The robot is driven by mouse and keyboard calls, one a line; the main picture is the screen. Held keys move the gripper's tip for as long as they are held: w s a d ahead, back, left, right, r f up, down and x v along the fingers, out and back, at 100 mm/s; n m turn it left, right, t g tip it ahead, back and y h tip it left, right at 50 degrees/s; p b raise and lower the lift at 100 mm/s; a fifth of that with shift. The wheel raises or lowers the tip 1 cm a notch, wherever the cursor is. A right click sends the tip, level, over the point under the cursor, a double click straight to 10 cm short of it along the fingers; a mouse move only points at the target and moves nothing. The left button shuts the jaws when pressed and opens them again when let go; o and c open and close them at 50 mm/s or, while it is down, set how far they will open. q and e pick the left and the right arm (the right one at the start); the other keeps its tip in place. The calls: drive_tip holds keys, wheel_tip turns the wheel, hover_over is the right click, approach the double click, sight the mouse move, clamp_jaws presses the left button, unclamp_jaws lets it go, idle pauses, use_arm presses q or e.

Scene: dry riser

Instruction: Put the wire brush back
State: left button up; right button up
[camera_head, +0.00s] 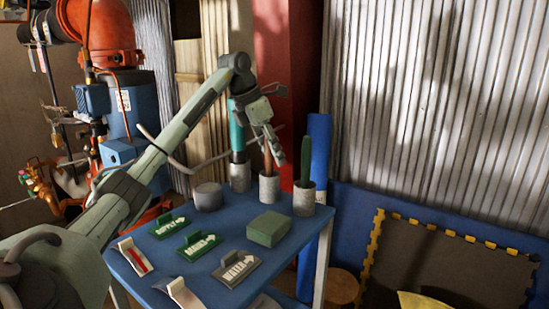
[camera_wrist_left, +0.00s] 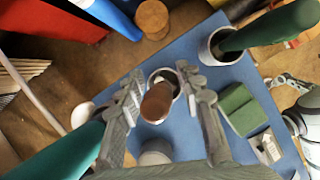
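A brown wooden handle, probably the wire brush's (camera_head: 268,160), stands up from the middle grey cup (camera_head: 269,187) at the back of the blue table (camera_head: 222,237). Its lower end is hidden in the cup. My left gripper (camera_head: 274,148) is over this cup. In the left wrist view its two fingers (camera_wrist_left: 160,90) are spread on either side of the brown handle (camera_wrist_left: 157,103), with gaps visible. A grey shape at the right edge of the wrist view looks like my right gripper (camera_wrist_left: 287,80), too small to read.
Flanking cups hold a teal item (camera_head: 237,130) and a dark green one (camera_head: 305,160). A blue roll (camera_head: 319,150) stands behind.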

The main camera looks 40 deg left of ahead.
use_arm(q)
drive_tip(key=v, duration=1)
drive_tip(key=shift+r+p, duration=0.2)
drive_tip(key=shift+p, duration=0.25)
use_arm(e)
drive_tip(key=shift+s+f, duration=0.2)
drive_tip(key=shift+f, duration=0.45)
drive_tip(key=shift+s+f, duration=0.15)
drive_tip(key=shift+f, duration=0.45)
use_arm(q)
drive_tip(key=shift+s, duration=0.1)
use_arm(e)
drive_tip(key=shift+r, duration=0.15)
